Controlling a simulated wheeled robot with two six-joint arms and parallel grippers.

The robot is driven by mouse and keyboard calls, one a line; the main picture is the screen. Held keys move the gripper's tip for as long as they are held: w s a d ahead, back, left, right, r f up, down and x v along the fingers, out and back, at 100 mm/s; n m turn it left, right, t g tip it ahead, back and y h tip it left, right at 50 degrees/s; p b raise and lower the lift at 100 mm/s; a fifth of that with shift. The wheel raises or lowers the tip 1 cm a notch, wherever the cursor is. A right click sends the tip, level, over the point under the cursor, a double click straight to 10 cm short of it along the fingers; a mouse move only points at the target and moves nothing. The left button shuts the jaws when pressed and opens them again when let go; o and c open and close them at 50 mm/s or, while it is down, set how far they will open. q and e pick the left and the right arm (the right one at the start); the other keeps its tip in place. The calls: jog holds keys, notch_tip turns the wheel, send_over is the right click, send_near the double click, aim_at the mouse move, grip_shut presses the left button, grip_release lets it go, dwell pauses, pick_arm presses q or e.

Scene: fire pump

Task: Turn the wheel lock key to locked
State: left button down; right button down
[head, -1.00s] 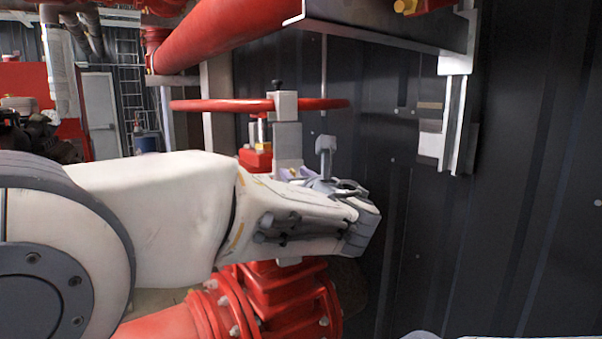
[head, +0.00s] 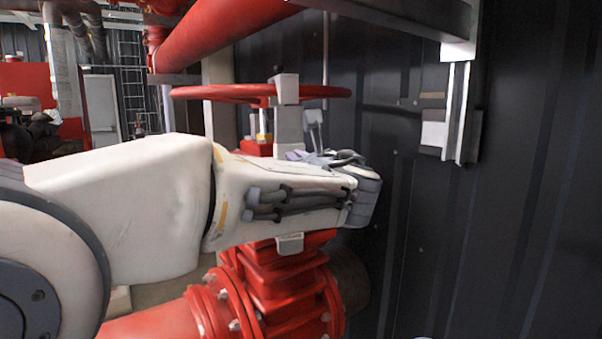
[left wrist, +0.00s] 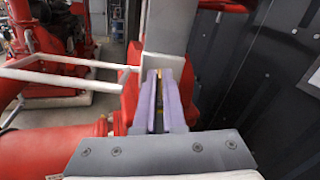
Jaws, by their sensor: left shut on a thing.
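The red handwheel (head: 215,92) sits on top of the red valve (head: 285,285) in the head view. A pale grey lock bracket (head: 287,90) clamps over its rim and runs down behind my left gripper. My left gripper (head: 345,180) reaches across the bracket in the head view, its fingers mostly hidden. In the left wrist view its two purple fingers (left wrist: 160,100) are close together at the bracket's pale block (left wrist: 163,66). They are shut on a small yellowish piece, apparently the key (left wrist: 159,76), mostly hidden between them. Its turned position cannot be read. My right gripper is not in view.
A dark corrugated wall (head: 540,200) stands close behind and right of the valve. A red pipe (head: 225,35) and a steel beam (head: 400,18) run overhead. A pale rail (left wrist: 60,75) lies left of the fingers in the left wrist view.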

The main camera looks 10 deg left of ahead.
pick_arm(q)
jog(key=shift+s+a+f+n+b, duration=0.15)
jog(key=shift+f+n+b, duration=0.1)
jog(key=shift+n+b, duration=2.4)
jog(key=shift+a+f+n+b, duration=0.15)
jog(key=shift+f+n+b, duration=0.05)
jog(key=shift+n+b, duration=2.4)
jog(key=shift+s+a+f+n+b, duration=0.15)
jog(key=shift+f+n+b, duration=0.1)
jog(key=shift+n+b, duration=2.4)
jog(key=shift+w+b, duration=0.1)
jog(key=shift+b, duration=0.2)
jog(key=c, duration=1)
grip_release()
jog(key=shift+m, duration=0.3)
